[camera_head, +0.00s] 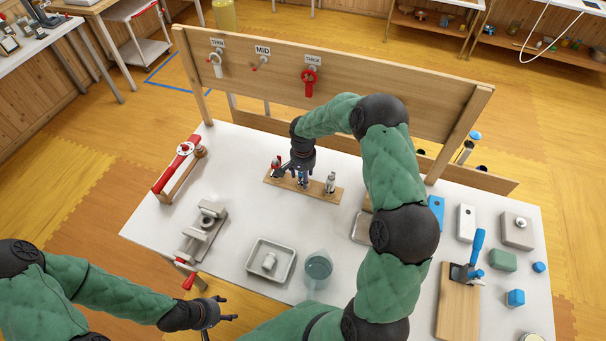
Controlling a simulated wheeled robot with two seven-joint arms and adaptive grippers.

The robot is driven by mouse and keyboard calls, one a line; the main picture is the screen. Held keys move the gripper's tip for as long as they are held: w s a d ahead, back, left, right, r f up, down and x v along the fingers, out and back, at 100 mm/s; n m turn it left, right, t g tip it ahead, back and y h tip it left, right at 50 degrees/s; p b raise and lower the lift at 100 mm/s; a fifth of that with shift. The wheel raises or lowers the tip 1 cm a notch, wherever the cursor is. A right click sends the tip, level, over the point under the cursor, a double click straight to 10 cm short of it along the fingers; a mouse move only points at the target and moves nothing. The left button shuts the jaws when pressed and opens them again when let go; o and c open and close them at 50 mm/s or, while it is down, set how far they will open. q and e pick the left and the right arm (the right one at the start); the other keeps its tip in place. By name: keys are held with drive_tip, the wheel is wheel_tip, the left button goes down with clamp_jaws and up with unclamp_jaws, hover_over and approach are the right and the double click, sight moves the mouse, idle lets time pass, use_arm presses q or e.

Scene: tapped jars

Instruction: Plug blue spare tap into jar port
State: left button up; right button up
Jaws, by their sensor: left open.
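A blue spare tap (303,180) stands in a wooden rack (328,193), between a red-topped piece (276,162) and a pale one (330,182). My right gripper (296,177) points down at the rack, its fingers close around or beside the blue tap. Whether they touch it is unclear. The upright board carries three labelled places: a white tap (215,64) under THIN, a small pale fitting with some red (262,62) under MID, and a red tap (310,80) under THICK. No jars show clearly behind the board. My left gripper (228,310) is open and empty off the table's front left.
A grey tray (250,263) with a white piece and a teal beaker (318,268) stand at the front. A metal vise (203,230) and red-handled tool (174,170) are left. A blue-levered press (472,262) and small blocks are right. My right arm spans the middle.

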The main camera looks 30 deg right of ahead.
clamp_jaws()
unclamp_jaws()
drive_tip(key=shift+r, duration=0.1)
drive_tip(key=shift+w+d+r, duration=0.1)
drive_tip(key=shift+w+r, duration=0.05)
